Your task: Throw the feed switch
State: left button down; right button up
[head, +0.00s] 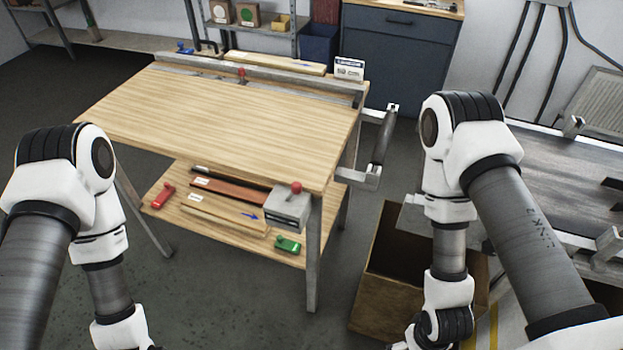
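A grey box with a red ball knob (290,207) is mounted at the front right corner of the wooden table; it looks like the feed switch, though no label on it can be read. The red ball stands on top of the box. My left arm comes down at the left and leaves the picture at the bottom, so its gripper is out of view. My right arm hangs down right of the table, over the cardboard box, and its gripper is also out of view. Neither visible arm part touches the grey box.
The wooden table (220,115) has a clear top, with a rail along its back. A black-handled bar (383,138) juts from its right side. A lower shelf (200,222) holds red and green tools and strips. An open cardboard box (378,300) stands right of the table.

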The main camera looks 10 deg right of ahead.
aim_at(296, 187)
jog(key=i+j+z, duration=0.1)
jog(key=j+z, duration=0.35)
jog(key=j, duration=0.2)
jog(key=j+z, duration=0.45)
jog(key=j, duration=0.15)
jog(key=l, duration=0.15)
jog(key=i, duration=0.05)
